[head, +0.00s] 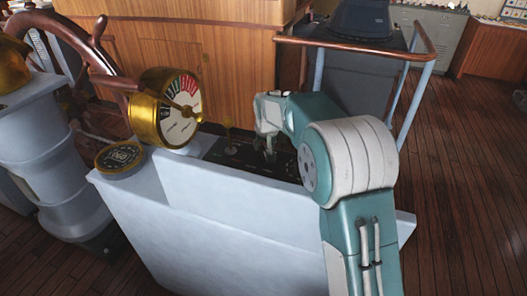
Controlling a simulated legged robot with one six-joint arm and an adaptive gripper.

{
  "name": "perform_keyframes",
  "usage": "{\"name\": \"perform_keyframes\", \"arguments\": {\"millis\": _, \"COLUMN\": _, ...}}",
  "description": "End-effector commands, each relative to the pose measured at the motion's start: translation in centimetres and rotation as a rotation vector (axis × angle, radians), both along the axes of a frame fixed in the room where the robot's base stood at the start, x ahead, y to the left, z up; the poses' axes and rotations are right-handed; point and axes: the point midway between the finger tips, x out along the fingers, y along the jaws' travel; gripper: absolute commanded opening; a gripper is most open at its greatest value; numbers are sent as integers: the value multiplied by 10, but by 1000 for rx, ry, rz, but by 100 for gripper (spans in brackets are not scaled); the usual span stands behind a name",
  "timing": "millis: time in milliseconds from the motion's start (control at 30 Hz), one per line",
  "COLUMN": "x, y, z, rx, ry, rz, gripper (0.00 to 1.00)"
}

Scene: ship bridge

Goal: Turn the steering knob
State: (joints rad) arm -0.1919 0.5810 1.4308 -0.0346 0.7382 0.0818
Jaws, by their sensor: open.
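A dark control panel (285,168) is set into the top of a pale grey console, partly hidden by its raised front edge and my arm. A small brass-coloured upright knob or lever (229,136) stands on the panel's left part. I cannot tell for sure whether it is the steering knob; another control could be hidden by my gripper. My gripper (269,153) is open and points down over the panel, to the right of the brass piece and apart from it. Whether its fingertips touch anything on the panel is too small to tell.
A brass telegraph dial (172,107) and a round gauge (120,157) sit at the left of the console (230,220). A wooden steering wheel (84,45) stands at far left. A wooden handrail (350,47) on grey posts runs behind my arm. Open plank floor (470,180) lies right.

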Motion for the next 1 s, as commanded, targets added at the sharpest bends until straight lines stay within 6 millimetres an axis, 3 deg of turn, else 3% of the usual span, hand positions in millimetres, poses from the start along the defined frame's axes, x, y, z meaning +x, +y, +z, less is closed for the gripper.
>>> {"name": "perform_keyframes", "arguments": {"millis": 100, "x": 8, "y": 1, "z": -20, "rx": 0, "ry": 1, "rz": 0, "gripper": 53}}
{"name": "perform_keyframes", "arguments": {"millis": 267, "x": 14, "y": 2, "z": -36, "rx": 0, "ry": 0, "rz": 0, "gripper": 53}}
{"name": "perform_keyframes", "arguments": {"millis": 600, "x": 16, "y": 2, "z": -40, "rx": 0, "ry": -1, "rz": 0, "gripper": 53}}
{"name": "perform_keyframes", "arguments": {"millis": 633, "x": 16, "y": 2, "z": -40, "rx": 0, "ry": -1, "rz": 0, "gripper": 44}}
{"name": "perform_keyframes", "arguments": {"millis": 733, "x": 16, "y": 2, "z": -40, "rx": 0, "ry": -1, "rz": 0, "gripper": 0}}
{"name": "perform_keyframes", "arguments": {"millis": 1000, "x": 16, "y": 2, "z": -40, "rx": 1, "ry": -1, "rz": -1, "gripper": 0}}
